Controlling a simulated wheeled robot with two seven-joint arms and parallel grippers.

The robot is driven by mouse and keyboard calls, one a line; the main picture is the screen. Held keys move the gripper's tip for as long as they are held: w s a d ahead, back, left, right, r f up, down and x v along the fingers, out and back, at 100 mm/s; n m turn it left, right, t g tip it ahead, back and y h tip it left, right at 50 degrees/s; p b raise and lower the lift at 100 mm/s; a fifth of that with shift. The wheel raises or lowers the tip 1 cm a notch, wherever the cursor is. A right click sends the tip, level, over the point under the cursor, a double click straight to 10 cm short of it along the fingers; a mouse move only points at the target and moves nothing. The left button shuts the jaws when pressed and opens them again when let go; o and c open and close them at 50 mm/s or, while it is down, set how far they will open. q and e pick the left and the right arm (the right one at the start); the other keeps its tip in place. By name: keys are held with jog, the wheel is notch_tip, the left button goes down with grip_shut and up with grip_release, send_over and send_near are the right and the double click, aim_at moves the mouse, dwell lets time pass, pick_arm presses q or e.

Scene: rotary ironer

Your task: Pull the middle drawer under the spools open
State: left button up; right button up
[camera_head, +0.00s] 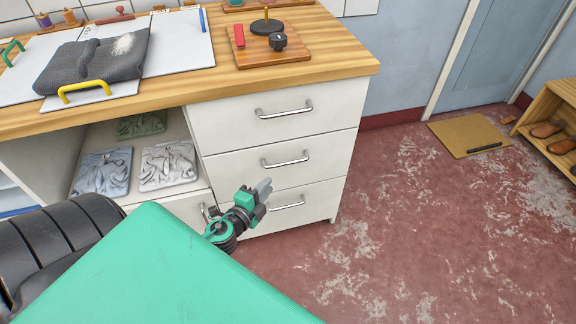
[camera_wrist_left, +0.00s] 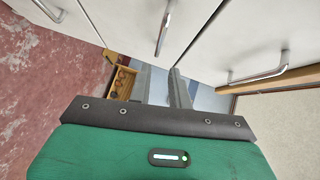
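The white cabinet's middle drawer (camera_head: 328,154) is shut, with a horizontal metal bar handle (camera_head: 285,160). The top drawer (camera_head: 335,100) and bottom drawer (camera_head: 318,205) are also shut. My left gripper (camera_head: 265,186) appears just below the middle handle in the head view, in front of the drawer fronts. In the left wrist view its two fingers (camera_wrist_left: 160,88) are apart with nothing between them. That view shows several handles, the central one (camera_wrist_left: 163,32) beyond the fingertips and apart from them. Spools (camera_head: 68,16) stand at the counter's back left. My right gripper is not in view.
The wooden counter (camera_head: 330,62) overhangs the drawers and carries a grey cushion-like item (camera_head: 92,60) and a wooden board (camera_head: 290,50). The red floor (camera_head: 400,230) right of the cabinet is clear.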

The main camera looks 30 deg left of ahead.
aim_at(288, 163)
pick_arm(q)
jog(key=w, duration=0.4)
jog(key=w+f, duration=0.1)
jog(key=w, duration=0.3)
jog(key=w+a+f, duration=0.1)
jog(key=w, duration=0.4)
jog(key=shift+p, duration=0.3)
grip_shut()
